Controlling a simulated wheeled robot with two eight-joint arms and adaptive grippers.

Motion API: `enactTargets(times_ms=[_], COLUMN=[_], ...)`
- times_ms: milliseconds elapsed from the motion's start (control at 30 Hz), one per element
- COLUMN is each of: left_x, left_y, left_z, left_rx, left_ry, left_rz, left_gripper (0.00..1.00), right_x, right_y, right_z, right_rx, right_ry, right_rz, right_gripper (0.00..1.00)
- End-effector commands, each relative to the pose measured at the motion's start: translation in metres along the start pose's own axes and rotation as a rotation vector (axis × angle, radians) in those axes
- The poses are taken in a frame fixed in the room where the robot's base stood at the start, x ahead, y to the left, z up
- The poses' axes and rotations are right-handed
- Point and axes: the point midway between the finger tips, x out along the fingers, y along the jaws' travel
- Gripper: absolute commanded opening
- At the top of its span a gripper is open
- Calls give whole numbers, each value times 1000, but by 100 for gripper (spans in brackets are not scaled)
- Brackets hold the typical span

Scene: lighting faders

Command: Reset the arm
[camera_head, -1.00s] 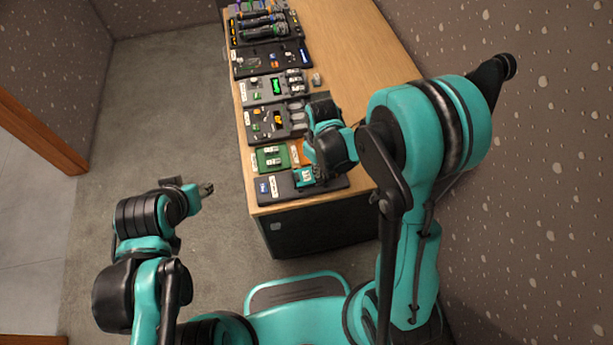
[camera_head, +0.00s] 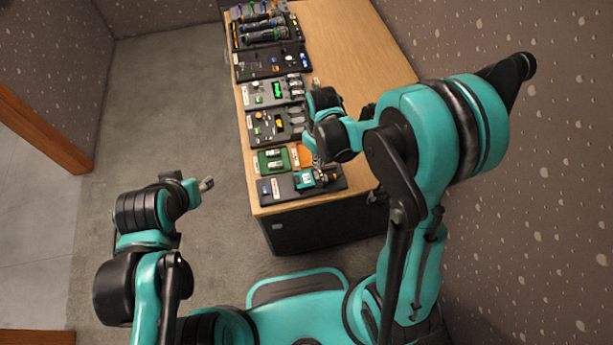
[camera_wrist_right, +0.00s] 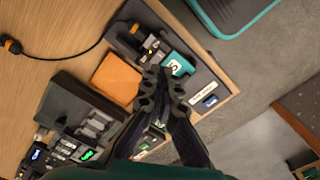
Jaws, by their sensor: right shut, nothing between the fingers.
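My right gripper (camera_head: 322,166) hangs above the near end of the table, over the black panel and the green tray. In the right wrist view its fingers (camera_wrist_right: 162,80) meet at the tips, with nothing between them. My left gripper (camera_head: 204,185) is over the floor, left of the table and apart from everything; its fingers are too small to judge. The black panel (camera_head: 270,188) bears a teal block with a white label (camera_head: 306,179), which also shows just past the right fingertips in the wrist view (camera_wrist_right: 177,66).
A green tray (camera_head: 260,160) and an orange pad (camera_head: 303,152) lie behind the black panel. Several grey and black control panels (camera_head: 255,64) line the wooden table's (camera_head: 350,50) left edge. The table's right side is mostly bare. A patterned wall (camera_head: 560,220) stands at right.

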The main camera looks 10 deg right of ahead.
Motion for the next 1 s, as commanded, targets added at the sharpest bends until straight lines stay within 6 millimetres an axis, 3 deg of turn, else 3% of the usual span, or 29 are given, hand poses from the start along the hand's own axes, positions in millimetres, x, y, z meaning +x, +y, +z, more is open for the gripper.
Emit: enactTargets(times_ms=[433,567,767,1000], left_x=[1,2,6,12], left_y=[0,0,0,0], left_z=[1,1,4,9], left_rx=[0,0,0,0], left_ry=[0,0,0,0], left_rz=[0,0,0,0], left_gripper=[44,44,44,44], right_x=[1,-7,-51,-104], right_y=[0,0,2,-2], right_z=[0,3,20,56], right_rx=[0,16,121,295], right_ry=[0,15,122,311], right_rz=[0,7,53,117], right_gripper=[0,0,0,0])
